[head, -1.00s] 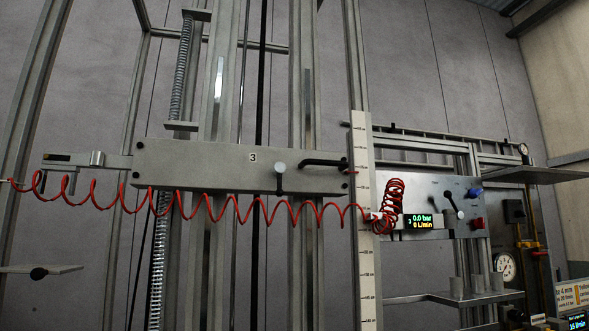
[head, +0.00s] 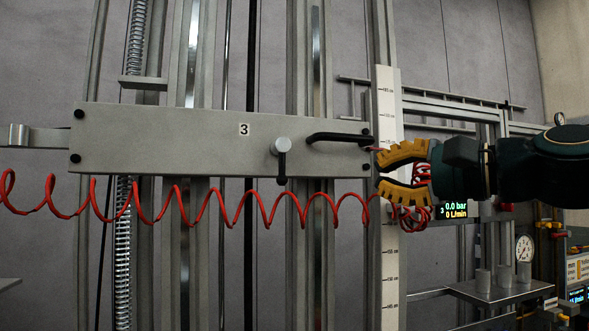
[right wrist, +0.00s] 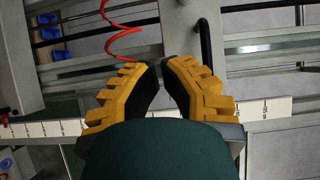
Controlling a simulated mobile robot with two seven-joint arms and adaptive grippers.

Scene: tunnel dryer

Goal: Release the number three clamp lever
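The grey carriage plate marked 3 (head: 200,150) spans the upright rails in the head view. Its clamp lever (head: 282,165) has a pale round hub and a short black arm hanging straight down. A black bar handle (head: 338,138) is fixed to the plate's right end; it also shows in the right wrist view (right wrist: 204,48). My right gripper (head: 382,172), with yellow ridged fingers, is open and empty just right of the plate's right end, clear of the lever. It also shows in the right wrist view (right wrist: 160,75). My left gripper is in neither view.
A red coiled hose (head: 170,205) runs across below the plate and passes by my right gripper. A white scale strip (head: 389,270) stands upright behind the gripper. A display (head: 454,210) reads 0.0 bar and 0 L/min. A shelf (head: 500,290) with a gauge is lower right.

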